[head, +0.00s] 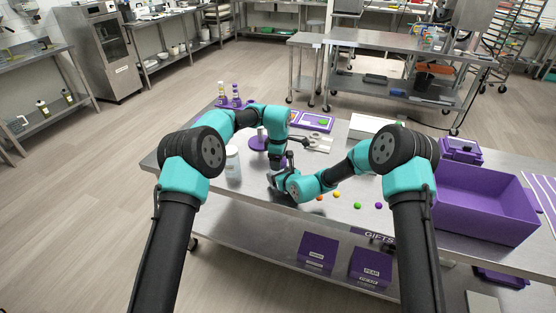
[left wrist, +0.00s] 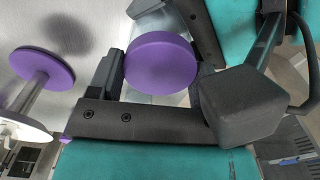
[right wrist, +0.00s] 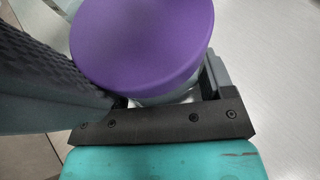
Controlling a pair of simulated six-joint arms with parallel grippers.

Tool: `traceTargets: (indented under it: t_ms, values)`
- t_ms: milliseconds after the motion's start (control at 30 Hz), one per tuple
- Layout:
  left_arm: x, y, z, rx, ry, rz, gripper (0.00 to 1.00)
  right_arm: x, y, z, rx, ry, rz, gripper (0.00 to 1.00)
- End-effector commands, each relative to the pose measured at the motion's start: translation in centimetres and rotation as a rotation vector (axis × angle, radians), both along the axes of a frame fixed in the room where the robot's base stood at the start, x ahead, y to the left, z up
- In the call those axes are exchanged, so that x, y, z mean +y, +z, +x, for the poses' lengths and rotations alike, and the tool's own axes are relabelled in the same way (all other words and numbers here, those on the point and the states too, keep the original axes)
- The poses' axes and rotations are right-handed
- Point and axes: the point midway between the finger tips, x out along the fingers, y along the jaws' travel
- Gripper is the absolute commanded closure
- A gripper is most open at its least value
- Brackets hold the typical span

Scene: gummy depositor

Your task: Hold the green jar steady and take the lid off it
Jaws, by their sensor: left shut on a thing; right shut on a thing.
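A jar with a round purple lid is between my two grippers above the table; the lid fills the middle of the left wrist view (left wrist: 160,62) and the top of the right wrist view (right wrist: 142,40). Only a pale, clear strip of the jar (right wrist: 168,97) shows under the lid; no green is visible. My left gripper (head: 289,160) is shut, its finger against the lid's edge. My right gripper (head: 277,182) is shut around the jar just below the lid. The lid sits on the jar. In the head view the grippers hide most of both.
A white jar (head: 233,163) stands at left. Coloured balls (head: 357,206) lie right of the grippers. A large purple bin (head: 487,205) is at far right. The table's front edge is close.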

Motion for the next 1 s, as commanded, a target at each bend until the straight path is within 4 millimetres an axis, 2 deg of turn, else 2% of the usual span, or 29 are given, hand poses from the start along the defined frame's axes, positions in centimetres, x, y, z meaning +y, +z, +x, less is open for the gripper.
traceTargets:
  t_ms: [67, 100, 333, 667, 1000]
  values:
    - [0.0, 0.0, 0.0, 0.0, -0.001, 0.0, 0.57, 0.0, 0.0, 0.0, 0.0, 0.0, 0.0, 0.91]
    - [0.0, 0.0, 0.0, 0.0, -0.001, 0.0, 0.25, 0.0, 0.0, 0.0, 0.0, 0.0, 0.0, 0.91]
    - [0.0, 0.0, 0.0, 0.0, -0.002, 0.0, 0.03, 0.0, 0.0, 0.0, 0.0, 0.0, 0.0, 0.91]
    - [0.0, 0.5, 0.0, -0.001, -0.002, 0.0, 0.03, 0.0, 0.0, 0.0, 0.0, 0.0, 0.0, 0.91]
    - [0.0, 4.1, 0.0, -0.001, -0.002, 0.0, 0.03, 0.0, 0.0, 0.0, 0.0, 0.0, 0.0, 0.91]
